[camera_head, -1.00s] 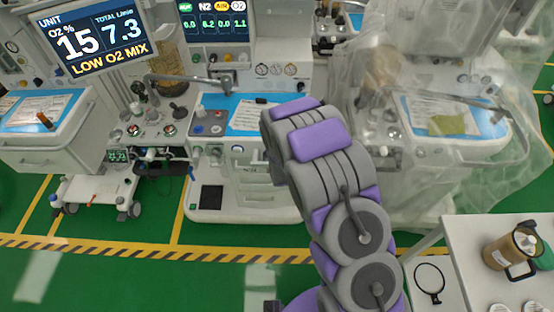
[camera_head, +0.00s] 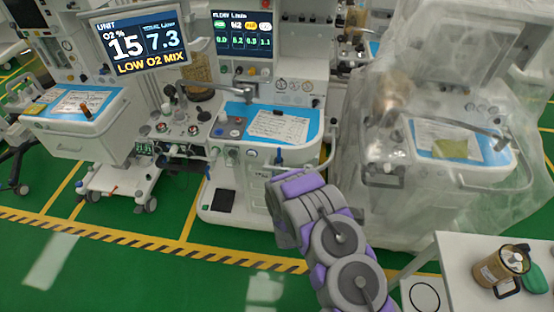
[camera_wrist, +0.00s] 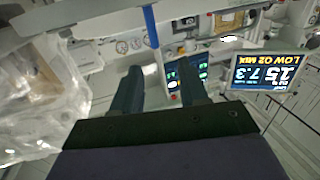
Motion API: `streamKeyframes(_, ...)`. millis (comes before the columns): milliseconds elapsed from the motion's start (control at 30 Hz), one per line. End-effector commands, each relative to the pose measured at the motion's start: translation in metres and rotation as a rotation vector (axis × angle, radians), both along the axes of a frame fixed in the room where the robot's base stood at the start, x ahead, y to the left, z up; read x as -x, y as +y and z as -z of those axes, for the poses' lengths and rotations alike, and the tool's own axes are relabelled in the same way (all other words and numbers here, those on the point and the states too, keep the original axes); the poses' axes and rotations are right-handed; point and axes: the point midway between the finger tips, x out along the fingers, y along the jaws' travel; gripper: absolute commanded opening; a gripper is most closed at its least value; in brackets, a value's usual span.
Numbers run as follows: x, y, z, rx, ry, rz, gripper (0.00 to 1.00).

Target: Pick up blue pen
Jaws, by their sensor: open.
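In the head view my arm hides the gripper.
The middle cart's blue worktop (camera_head: 312,128) holds papers. A monitor (camera_head: 145,40) hangs at the left. A plastic-draped cart (camera_head: 440,175) stands at the right. A white table (camera_head: 455,285) with a brown jug (camera_head: 497,267) is at lower right. Green floor is clear at lower left.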

Motion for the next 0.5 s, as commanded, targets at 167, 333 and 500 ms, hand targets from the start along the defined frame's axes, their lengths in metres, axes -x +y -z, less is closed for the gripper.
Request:
streamKeyframes(167,-0.031,-0.002,-0.001,-0.009,-0.003,0.005,0.43)
streamKeyframes(333,-0.058,0.004,-0.001,-0.009,-0.003,0.005,0.43)
streamKeyframes(500,-0.078,0.015,-0.001,-0.003,-0.002,0.003,0.43)
